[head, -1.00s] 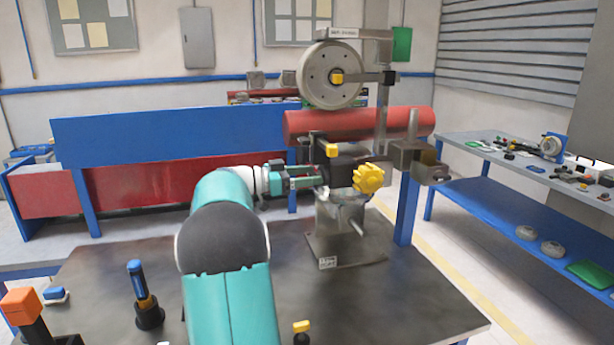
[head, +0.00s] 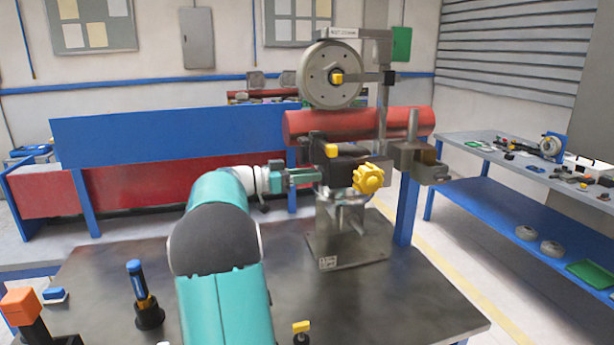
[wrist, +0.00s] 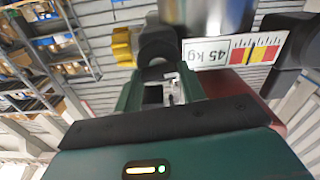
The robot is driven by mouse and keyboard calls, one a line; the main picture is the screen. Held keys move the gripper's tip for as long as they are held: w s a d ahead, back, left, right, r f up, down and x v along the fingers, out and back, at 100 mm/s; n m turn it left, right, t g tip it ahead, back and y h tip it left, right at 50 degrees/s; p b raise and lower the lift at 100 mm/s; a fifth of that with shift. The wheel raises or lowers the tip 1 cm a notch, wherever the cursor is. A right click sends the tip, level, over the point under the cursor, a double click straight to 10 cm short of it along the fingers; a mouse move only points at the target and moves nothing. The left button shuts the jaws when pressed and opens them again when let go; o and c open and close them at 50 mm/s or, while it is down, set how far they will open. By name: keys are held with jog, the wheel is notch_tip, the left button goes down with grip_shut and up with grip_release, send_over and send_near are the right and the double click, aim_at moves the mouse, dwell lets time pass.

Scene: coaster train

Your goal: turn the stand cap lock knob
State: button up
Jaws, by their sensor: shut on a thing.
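The metal stand (head: 348,235) stands upright on the dark bench. Its upper part carries a dark clamp block, a large yellow lobed knob (head: 368,178) on the right and a small yellow knob (head: 332,151) on top. My gripper (head: 316,177) reaches the block's left side and is shut on a part there, apparently the stand cap lock knob, mostly hidden by the fingers. In the wrist view my gripper's green fingers (wrist: 160,92) close around a small pale metallic part, with a dark round piece (wrist: 158,45) just beyond and a yellow knob (wrist: 122,46) at left.
A grey wheel (head: 331,75) on an upright and a red cylinder (head: 305,126) are above and behind the stand. A blue-handled tool (head: 138,278) and an orange block (head: 21,303) stand on the bench at left. The bench (head: 400,300) is clear at front right.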

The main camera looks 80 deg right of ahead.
jog(key=n, duration=1.7)
jog(key=shift+w+d+f, duration=0.15)
jog(key=shift+w+f, duration=0.05)
dwell(0.4)
jog(key=o, duration=1)
jog(key=shift+r, duration=0.1)
